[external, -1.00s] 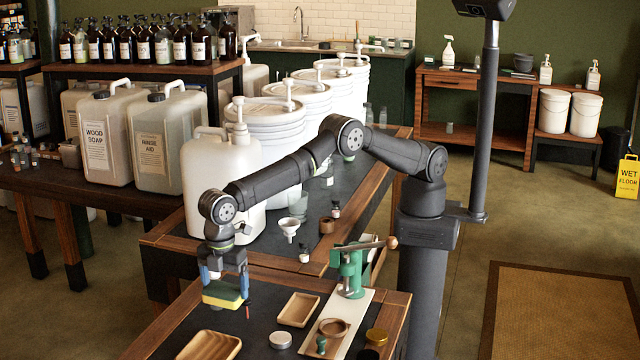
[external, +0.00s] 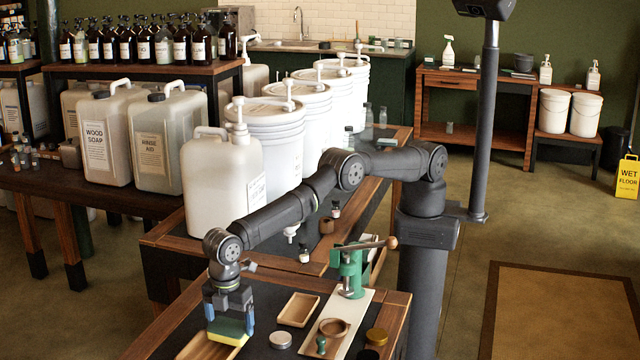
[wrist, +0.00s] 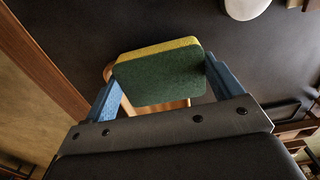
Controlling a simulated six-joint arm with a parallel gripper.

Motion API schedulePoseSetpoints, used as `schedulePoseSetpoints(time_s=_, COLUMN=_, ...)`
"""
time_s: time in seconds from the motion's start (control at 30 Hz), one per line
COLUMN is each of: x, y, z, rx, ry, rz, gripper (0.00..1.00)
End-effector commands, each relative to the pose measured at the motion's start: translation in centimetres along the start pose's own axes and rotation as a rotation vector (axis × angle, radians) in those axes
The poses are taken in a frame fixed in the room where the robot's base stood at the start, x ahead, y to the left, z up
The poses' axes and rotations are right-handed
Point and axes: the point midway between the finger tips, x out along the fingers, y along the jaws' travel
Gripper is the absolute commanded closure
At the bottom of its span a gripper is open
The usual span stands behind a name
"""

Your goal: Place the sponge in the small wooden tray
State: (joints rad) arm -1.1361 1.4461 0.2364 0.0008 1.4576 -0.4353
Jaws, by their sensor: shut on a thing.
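My gripper (external: 230,318) is shut on a sponge (external: 227,333), green with a yellow layer, held between its blue fingers. The sponge is over a light wooden tray (external: 195,348) at the front of the near table and hides part of it. I cannot tell the exact gap between them. In the wrist view the sponge (wrist: 160,75) spans between the fingers, and the tray (wrist: 130,108) shows partly behind it. A second small wooden tray (external: 298,309), rectangular and empty, lies to the right and farther back.
A large white jug (external: 215,180) stands behind my gripper.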

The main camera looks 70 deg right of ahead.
Motion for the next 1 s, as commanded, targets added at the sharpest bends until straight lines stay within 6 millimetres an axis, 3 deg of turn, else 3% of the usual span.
schedulePoseSetpoints(time_s=0.37, x=0.9, y=0.0, z=0.0, rx=0.0, ry=0.0, rz=0.0, gripper=0.36)
schedulePoseSetpoints(time_s=0.4, x=0.9, y=0.0, z=0.0, rx=0.0, ry=0.001, rz=0.0, gripper=0.11)
schedulePoseSetpoints(time_s=0.47, x=0.9, y=0.0, z=0.0, rx=0.0, ry=0.001, rz=0.0, gripper=0.0)
schedulePoseSetpoints(time_s=0.77, x=0.4, y=0.0, z=0.0, rx=0.0, ry=0.001, rz=0.0, gripper=0.0)
schedulePoseSetpoints(time_s=1.0, x=-3.7, y=0.1, z=-0.1, rx=0.0, ry=0.004, rz=0.002, gripper=0.0)
